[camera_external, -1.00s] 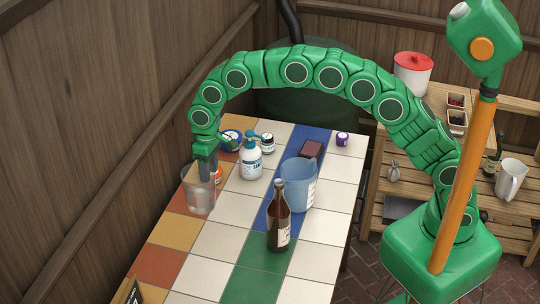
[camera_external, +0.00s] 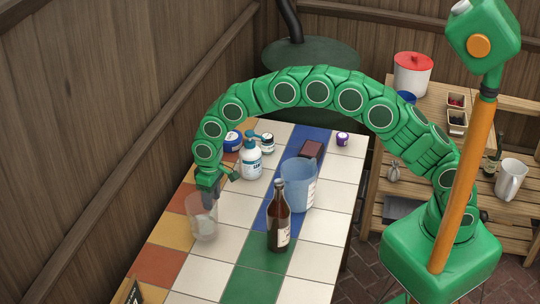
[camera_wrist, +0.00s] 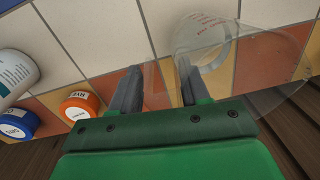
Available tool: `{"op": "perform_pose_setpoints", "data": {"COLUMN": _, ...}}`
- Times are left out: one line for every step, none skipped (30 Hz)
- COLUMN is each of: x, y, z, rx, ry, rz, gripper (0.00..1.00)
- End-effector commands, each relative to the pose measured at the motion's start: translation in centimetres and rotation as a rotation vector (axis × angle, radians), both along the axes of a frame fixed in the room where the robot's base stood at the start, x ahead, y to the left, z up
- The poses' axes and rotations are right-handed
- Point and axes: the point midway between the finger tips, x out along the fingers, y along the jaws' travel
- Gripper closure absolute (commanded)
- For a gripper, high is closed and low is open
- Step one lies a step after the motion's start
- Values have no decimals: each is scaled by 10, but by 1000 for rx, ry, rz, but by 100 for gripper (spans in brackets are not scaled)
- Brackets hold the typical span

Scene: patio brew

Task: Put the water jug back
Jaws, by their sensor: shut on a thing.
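A clear jug (camera_external: 203,222) is at the left edge of the tiled table in the external view, slightly tilted. In the wrist view the clear jug (camera_wrist: 205,52) shows red markings and lies at the right finger. My gripper (camera_external: 209,200) is shut on the clear jug at its upper rim or wall; the exact grip spot is hard to see. In the wrist view my gripper (camera_wrist: 157,90) has its fingers some way apart, the right one overlapping the jug's wall. I cannot tell whether the jug's base touches the tiles.
A translucent blue jug (camera_external: 299,187) and a brown bottle (camera_external: 279,218) stand right of my gripper. A white pump bottle (camera_external: 250,160) stands behind. An orange-lidded jar (camera_wrist: 82,110) is near the left finger. A wooden shelf (camera_external: 400,213) stands at right. The front tiles are mostly clear.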

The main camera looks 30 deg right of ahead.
Motion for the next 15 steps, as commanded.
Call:
{"op": "perform_pose_setpoints", "data": {"x": -1, "y": 0, "z": -8, "rx": -2, "ry": 2, "rz": 0, "gripper": 100}}
{"op": "perform_pose_setpoints", "data": {"x": -1, "y": 0, "z": -12, "rx": -3, "ry": 3, "rz": 0, "gripper": 100}}
{"op": "perform_pose_setpoints", "data": {"x": -1, "y": 0, "z": -17, "rx": -2, "ry": 4, "rz": 0, "gripper": 100}}
{"op": "perform_pose_setpoints", "data": {"x": -1, "y": 0, "z": -20, "rx": -2, "ry": 4, "rz": 0, "gripper": 100}}
{"op": "perform_pose_setpoints", "data": {"x": -1, "y": 0, "z": -22, "rx": -3, "ry": 4, "rz": -1, "gripper": 100}}
{"op": "perform_pose_setpoints", "data": {"x": -1, "y": 0, "z": -23, "rx": -2, "ry": 4, "rz": -1, "gripper": 100}}
{"op": "perform_pose_setpoints", "data": {"x": -1, "y": 0, "z": -24, "rx": -2, "ry": 4, "rz": -1, "gripper": 100}}
{"op": "perform_pose_setpoints", "data": {"x": -1, "y": 0, "z": -24, "rx": -1, "ry": 3, "rz": -1, "gripper": 100}}
{"op": "perform_pose_setpoints", "data": {"x": 0, "y": 0, "z": -23, "rx": -1, "ry": 2, "rz": -1, "gripper": 100}}
{"op": "perform_pose_setpoints", "data": {"x": 0, "y": 0, "z": -23, "rx": -1, "ry": 2, "rz": -1, "gripper": 100}}
{"op": "perform_pose_setpoints", "data": {"x": 0, "y": 0, "z": -23, "rx": -1, "ry": 2, "rz": -1, "gripper": 100}}
{"op": "perform_pose_setpoints", "data": {"x": 0, "y": 0, "z": -23, "rx": -1, "ry": 2, "rz": -1, "gripper": 100}}
{"op": "perform_pose_setpoints", "data": {"x": 0, "y": 0, "z": -23, "rx": -1, "ry": 2, "rz": -1, "gripper": 100}}
{"op": "perform_pose_setpoints", "data": {"x": 0, "y": 0, "z": -23, "rx": -1, "ry": 2, "rz": -1, "gripper": 100}}
{"op": "perform_pose_setpoints", "data": {"x": 0, "y": 0, "z": -24, "rx": -1, "ry": 2, "rz": -1, "gripper": 100}}
